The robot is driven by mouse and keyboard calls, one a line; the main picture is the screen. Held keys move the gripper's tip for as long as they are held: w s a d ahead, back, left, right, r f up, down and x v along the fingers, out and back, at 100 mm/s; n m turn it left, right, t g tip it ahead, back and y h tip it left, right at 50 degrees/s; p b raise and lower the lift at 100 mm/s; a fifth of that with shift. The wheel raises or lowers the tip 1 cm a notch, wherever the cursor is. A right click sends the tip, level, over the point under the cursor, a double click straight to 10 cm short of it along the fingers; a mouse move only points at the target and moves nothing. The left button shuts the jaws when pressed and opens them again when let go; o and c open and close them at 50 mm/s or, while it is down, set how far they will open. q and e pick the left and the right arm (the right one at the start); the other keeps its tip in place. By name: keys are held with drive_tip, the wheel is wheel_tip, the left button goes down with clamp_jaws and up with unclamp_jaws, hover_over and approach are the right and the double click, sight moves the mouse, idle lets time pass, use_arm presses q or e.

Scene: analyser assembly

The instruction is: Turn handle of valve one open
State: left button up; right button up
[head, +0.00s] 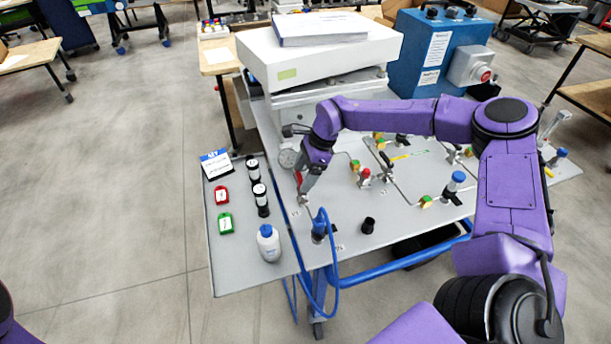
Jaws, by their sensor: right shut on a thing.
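My right arm reaches in from the right, and its gripper (303,195) points down at the left part of the panel cart (238,270). It is shut on what looks like a valve handle, with a bit of red (298,178) showing beside the fingers. The arm and fingers hide most of this handle, so I cannot tell its angle or read a valve number. A round gauge (287,158) sits just behind. A red valve (364,178) stands upright further right. My left gripper is out of view.
A blue-capped fitting with a blue hose (320,226) stands close in front of the gripper. A white instrument (300,55) and blue box (437,50) stand behind.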

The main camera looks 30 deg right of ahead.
drive_tip(key=shift+w+r+n, duration=0.1)
drive_tip(key=shift+w+n, duration=0.05)
drive_tip(key=shift+n, duration=0.25)
drive_tip(key=o, duration=1)
drive_tip(key=b+v, duration=0.2)
drive_tip(key=v, duration=0.8)
drive_tip(key=shift+r, duration=0.25)
drive_tip(key=shift+w+d, duration=0.1)
